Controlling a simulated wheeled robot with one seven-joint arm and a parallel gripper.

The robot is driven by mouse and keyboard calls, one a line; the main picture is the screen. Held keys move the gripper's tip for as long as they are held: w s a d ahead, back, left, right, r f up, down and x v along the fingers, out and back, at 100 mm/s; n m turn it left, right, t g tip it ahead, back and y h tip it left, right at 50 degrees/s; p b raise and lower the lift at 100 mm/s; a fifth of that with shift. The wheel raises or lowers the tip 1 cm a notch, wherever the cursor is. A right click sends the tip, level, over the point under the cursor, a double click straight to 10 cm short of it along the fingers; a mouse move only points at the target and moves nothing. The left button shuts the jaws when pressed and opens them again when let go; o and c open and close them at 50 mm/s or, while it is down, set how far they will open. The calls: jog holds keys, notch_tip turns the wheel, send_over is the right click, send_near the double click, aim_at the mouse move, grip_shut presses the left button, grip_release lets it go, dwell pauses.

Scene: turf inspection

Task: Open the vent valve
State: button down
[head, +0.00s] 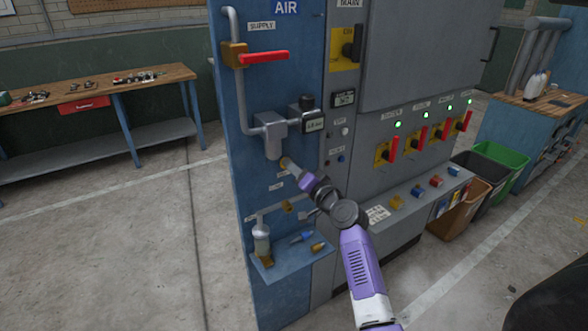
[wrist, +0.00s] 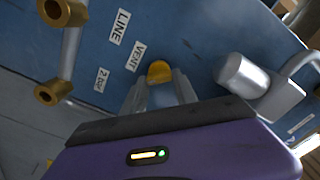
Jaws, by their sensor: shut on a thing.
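The vent valve shows in the wrist view as a small round brass knob (wrist: 159,71) on the blue panel, beside a label reading VENT (wrist: 138,56). My gripper (wrist: 160,92) is shut on the knob, with a finger on each side of it. In the head view my gripper (head: 292,166) reaches the blue AIR panel (head: 236,190) below the grey regulator body (head: 271,135). The knob is mostly hidden there by my gripper. Whether the valve is open or closed cannot be told.
A red supply lever (head: 264,57) lies horizontal above. A small display (head: 314,124) sits beside the regulator. A small shelf (head: 292,264) with fittings is below. Red-handled switches (head: 393,148) are on the grey cabinet at right. Open floor (head: 160,250) lies to the left.

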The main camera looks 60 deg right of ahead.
jog(key=m+p, duration=0.1)
jog(key=m, duration=0.3)
jog(key=m+p, duration=0.1)
jog(key=m, duration=0.2)
jog(key=shift+s+f+m, duration=0.1)
jog(key=shift+f+m, duration=0.1)
jog(key=shift+m, duration=0.2)
jog(key=shift+d+m, duration=0.1)
jog(key=shift+m, duration=0.2)
jog(key=c, duration=1)
grip_release()
jog(key=shift+o, duration=0.2)
jog(key=b+v, duration=0.1)
jog(key=v, duration=0.7)
